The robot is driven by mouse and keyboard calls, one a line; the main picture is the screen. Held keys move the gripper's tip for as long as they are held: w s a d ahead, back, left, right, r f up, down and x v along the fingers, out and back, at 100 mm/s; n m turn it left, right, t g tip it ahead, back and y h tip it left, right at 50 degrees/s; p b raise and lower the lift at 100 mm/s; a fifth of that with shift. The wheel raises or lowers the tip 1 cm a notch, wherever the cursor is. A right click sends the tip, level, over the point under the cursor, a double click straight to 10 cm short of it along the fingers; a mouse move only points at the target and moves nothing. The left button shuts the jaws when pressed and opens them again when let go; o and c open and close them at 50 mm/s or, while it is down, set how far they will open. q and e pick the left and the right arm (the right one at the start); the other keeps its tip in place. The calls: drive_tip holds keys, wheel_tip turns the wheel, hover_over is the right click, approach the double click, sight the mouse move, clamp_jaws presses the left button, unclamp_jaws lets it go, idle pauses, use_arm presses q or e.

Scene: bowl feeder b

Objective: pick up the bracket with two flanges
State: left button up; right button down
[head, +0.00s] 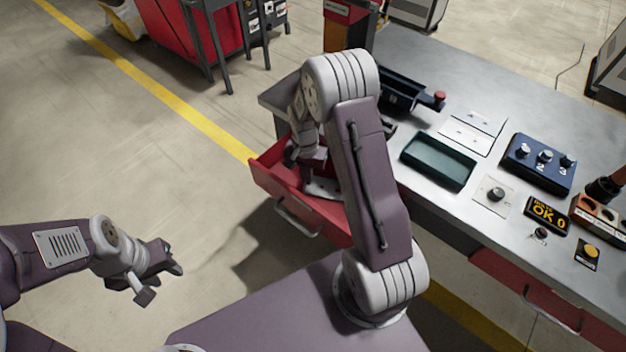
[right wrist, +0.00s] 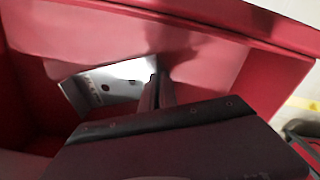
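The bracket (head: 324,188) is a pale metal piece in the open red drawer. In the right wrist view the bracket (right wrist: 110,85) shows a flat plate with dark holes and small markings; its right part is hidden behind my fingers. My right gripper (head: 307,178) reaches down into the drawer. In the right wrist view its fingers (right wrist: 157,88) are close together at the bracket's edge and look shut on it; the grip itself is partly hidden. My left gripper (head: 164,284) is open and empty, over the floor left of the drawer.
The red drawer (head: 276,188) is pulled out of the grey workbench (head: 450,75), its walls close around my right gripper. On the bench are a dark green tray (head: 438,161), a blue knob box (head: 540,163) and an "OK 0" display (head: 546,214). The floor at left is clear.

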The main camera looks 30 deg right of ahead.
drive_tip(key=a, duration=0.1)
drive_tip(key=s+a, duration=0.1)
drive_tip(key=a, duration=0.2)
drive_tip(key=shift+s+r, duration=0.3)
wheel_tip(320, 180, up, 14)
drive_tip(key=p, duration=0.3)
drive_tip(key=shift+d, duration=0.15)
